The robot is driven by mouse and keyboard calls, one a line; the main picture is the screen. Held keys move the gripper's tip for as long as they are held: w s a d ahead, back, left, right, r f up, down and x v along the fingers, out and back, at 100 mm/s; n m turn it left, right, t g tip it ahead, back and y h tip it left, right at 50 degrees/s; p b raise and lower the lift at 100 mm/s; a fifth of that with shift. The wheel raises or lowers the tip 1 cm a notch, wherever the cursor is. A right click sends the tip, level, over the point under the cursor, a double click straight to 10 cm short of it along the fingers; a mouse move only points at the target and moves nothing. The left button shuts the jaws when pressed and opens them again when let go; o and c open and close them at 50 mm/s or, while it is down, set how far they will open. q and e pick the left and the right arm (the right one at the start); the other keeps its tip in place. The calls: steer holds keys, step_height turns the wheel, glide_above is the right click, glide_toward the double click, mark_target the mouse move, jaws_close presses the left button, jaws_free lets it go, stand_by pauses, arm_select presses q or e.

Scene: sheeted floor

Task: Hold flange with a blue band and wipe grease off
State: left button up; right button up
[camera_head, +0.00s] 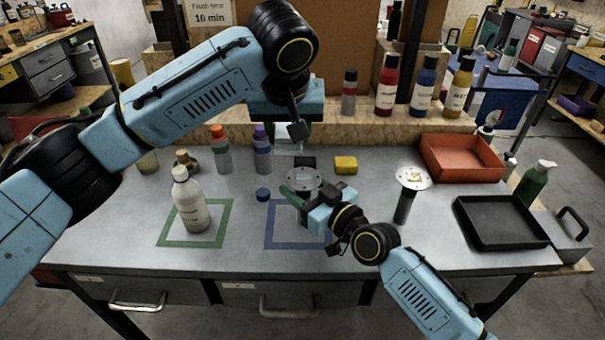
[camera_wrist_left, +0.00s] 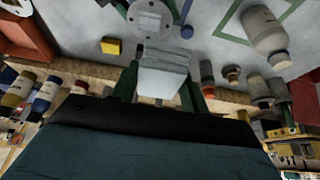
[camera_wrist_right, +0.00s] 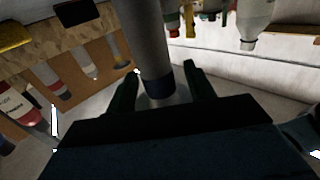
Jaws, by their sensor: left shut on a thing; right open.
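A grey flange with a pale disc top (camera_head: 303,178) stands upright near the table's middle. The right wrist view shows its stem with a dark blue band (camera_wrist_right: 158,86) low down. My right gripper (camera_wrist_right: 160,70) is open, with a finger on either side of the stem. My left gripper (camera_head: 290,134) is shut on a pale cloth (camera_head: 288,148) above the table, behind the flange. The cloth also shows in the left wrist view (camera_wrist_left: 163,78), close to the flange disc (camera_wrist_left: 152,18) but apparently apart. A second flange (camera_head: 413,178) with a yellowish patch on top stands to the right.
A blue square outline (camera_head: 268,235) is marked in front of the flange. A white bottle (camera_head: 191,208) stands in a green square outline (camera_head: 165,238). A blue cap (camera_head: 262,195) and yellow block (camera_head: 346,165) lie nearby. A red tray (camera_head: 462,175) and black tray (camera_head: 500,240) are at right.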

steer(key=shift+f, duration=0.1)
steer(key=v, duration=1.2)
